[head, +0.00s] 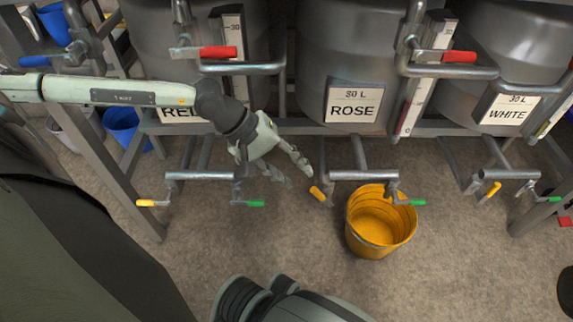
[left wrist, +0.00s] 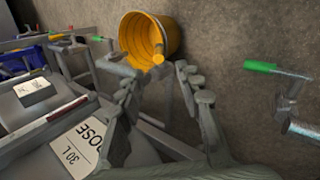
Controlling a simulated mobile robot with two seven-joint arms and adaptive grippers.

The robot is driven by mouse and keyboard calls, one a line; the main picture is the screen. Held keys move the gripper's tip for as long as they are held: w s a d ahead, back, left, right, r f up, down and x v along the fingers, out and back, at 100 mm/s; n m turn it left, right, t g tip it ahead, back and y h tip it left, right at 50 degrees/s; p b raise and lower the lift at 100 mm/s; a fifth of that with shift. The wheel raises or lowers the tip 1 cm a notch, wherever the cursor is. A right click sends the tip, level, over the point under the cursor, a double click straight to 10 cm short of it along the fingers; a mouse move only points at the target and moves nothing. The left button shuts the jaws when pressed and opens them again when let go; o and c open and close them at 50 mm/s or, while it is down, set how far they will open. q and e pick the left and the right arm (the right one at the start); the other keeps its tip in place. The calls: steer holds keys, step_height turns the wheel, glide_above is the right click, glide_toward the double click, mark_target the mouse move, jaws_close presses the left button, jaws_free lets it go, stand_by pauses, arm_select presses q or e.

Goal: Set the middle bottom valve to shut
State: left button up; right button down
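The ROSE tank's label (head: 353,104) is on the middle tank. Below it is a bottom pipe (head: 362,175) with two small valve handles. The left one has an orange grip (head: 317,193) and sits slanted; the right one has a green grip (head: 410,202) and points sideways. My left gripper (head: 290,170) is just up and left of the orange grip, apart from it in the head view. In the left wrist view its fingers (left wrist: 158,75) are spread and empty, with the orange grip (left wrist: 158,50) beyond and between the tips. My right gripper is not in view.
An orange bucket (head: 380,222) stands on the floor under the ROSE pipe. The RED tank's green handle (head: 255,203) and yellow handle (head: 147,203) are left of it. The WHITE tank's yellow handle (head: 495,188) is at right. Red-handled valves (head: 218,52) sit higher up. Floor in front is mostly clear.

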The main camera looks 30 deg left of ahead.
arm_select(q)
steer(key=shift+v, duration=1.3)
